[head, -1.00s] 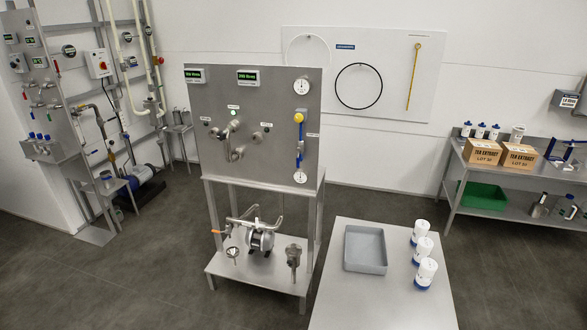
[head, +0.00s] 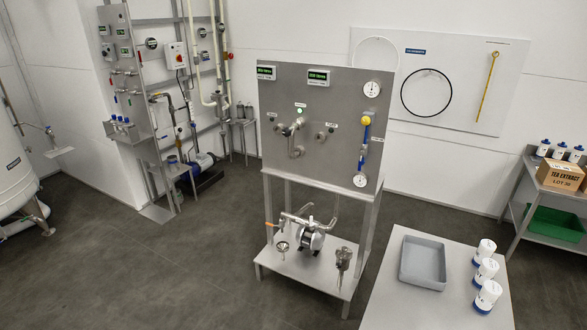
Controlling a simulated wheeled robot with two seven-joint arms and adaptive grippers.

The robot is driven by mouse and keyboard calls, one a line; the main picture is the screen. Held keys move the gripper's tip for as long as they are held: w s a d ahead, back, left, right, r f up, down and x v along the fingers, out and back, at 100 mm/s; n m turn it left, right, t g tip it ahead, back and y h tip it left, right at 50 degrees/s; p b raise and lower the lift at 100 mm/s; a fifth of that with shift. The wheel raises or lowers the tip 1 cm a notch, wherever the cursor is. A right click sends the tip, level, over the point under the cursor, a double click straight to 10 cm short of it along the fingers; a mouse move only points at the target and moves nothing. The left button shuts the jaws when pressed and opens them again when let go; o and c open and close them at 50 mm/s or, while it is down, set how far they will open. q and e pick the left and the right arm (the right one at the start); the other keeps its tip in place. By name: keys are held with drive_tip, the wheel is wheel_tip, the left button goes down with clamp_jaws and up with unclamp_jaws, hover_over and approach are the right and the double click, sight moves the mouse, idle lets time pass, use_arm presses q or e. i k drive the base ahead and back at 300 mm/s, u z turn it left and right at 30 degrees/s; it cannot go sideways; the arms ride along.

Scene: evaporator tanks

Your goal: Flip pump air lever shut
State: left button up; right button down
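A steel panel stand (head: 318,110) stands in the middle of the head view. On its lower shelf sits a silver pump (head: 310,240) with pipes. A small orange lever (head: 269,224) sticks out to the left of the pump's pipework, looking roughly level. On the panel's right side, a yellow knob (head: 365,121) sits above a blue upright part (head: 363,140), between two round gauges. Which of these is the pump air lever I cannot tell from labels, which are too small to read. Neither of my grippers is in view.
A steel table (head: 400,312) at front right holds a grey tray (head: 422,263) and white bottles (head: 487,270). A white tank (head: 15,175) stands at far left, piping (head: 180,110) at back left. A side bench (head: 540,200) is at right. Floor left of the stand is clear.

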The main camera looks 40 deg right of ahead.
sight(362, 152)
drive_tip(key=u, duration=0.15)
drive_tip(key=i, duration=2.1)
drive_tip(key=z, duration=2.8)
drive_tip(key=i, duration=1.25)
drive_tip(key=u, duration=0.85)
